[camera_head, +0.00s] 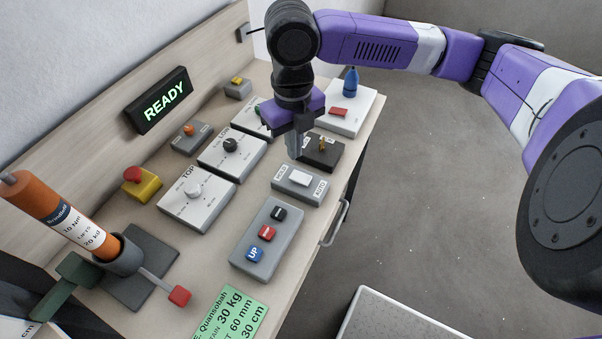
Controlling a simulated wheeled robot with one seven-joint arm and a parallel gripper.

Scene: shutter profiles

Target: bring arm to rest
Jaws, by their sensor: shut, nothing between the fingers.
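My arm reaches in from the right side in purple, white and black links, bent at a dark joint above the bench. My gripper (294,150) points down over the far half of the bench. Its fingers are together and hold nothing. The fingertips hang close to the HOLD/AUTO switch box (298,184) and the black box with a brass-coloured switch (322,151). I cannot tell whether they touch either. Part of a white dial box (257,116) is hidden behind my gripper.
The wooden bench (215,265) holds dial boxes, a button box (263,240), a red emergency button (133,174) and an orange cylinder (58,212). A READY display (160,101) is on the back board. Grey floor (430,210) lies open at right; a pale box top (395,318) stands in front.

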